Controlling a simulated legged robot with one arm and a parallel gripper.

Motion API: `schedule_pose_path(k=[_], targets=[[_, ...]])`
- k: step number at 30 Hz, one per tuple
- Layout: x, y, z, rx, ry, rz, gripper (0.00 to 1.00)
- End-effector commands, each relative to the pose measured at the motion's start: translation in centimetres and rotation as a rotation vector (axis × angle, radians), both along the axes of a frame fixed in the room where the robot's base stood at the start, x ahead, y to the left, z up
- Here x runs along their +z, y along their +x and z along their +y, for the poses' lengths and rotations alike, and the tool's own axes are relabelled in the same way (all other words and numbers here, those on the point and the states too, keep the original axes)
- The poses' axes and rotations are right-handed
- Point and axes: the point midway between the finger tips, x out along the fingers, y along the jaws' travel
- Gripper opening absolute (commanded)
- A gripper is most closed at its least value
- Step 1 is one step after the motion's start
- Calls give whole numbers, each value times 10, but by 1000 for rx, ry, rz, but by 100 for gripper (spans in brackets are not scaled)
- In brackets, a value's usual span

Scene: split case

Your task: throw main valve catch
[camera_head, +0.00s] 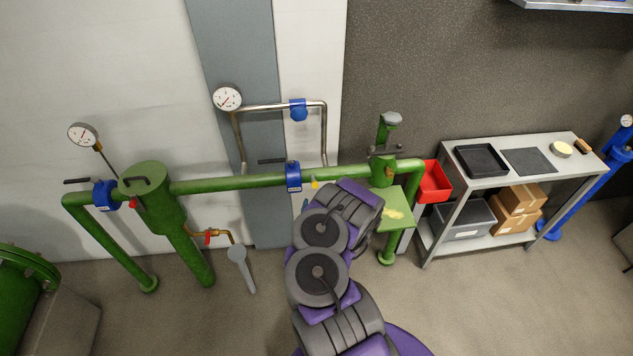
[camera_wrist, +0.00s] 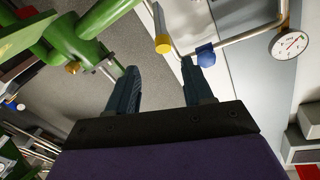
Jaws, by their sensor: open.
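A green main pipe (camera_head: 235,184) runs along the wall in the head view and carries a blue valve body (camera_head: 293,177) with a dark lever (camera_head: 271,161) beside its top. A small yellow piece (camera_head: 314,184) sits just right of this valve; I cannot tell for sure that it is the catch. In the wrist view a yellow cylinder (camera_wrist: 163,44) on a grey bar shows just beyond the gap between my fingers. My gripper (camera_wrist: 159,68) is open and empty, its two dark fingers apart. In the head view my arm mostly hides it.
A thin steel bypass pipe with a blue valve (camera_head: 298,109) and a gauge (camera_head: 227,98) is above the main pipe. A green strainer (camera_head: 152,190) stands left. A red bin (camera_head: 434,181) and a grey workbench (camera_head: 515,190) stand right. The floor in front is open.

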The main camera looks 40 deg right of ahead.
Motion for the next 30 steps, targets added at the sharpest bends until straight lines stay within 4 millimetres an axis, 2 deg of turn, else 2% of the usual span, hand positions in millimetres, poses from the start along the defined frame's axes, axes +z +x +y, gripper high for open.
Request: schedule_pose_path(k=[8, 21, 30], targets=[[1, 12, -8, 1, -13, 0, 51], [-2, 59, -58, -1, -12, -3, 51], [-1, 85, -79, 1, -14, 0, 51]])
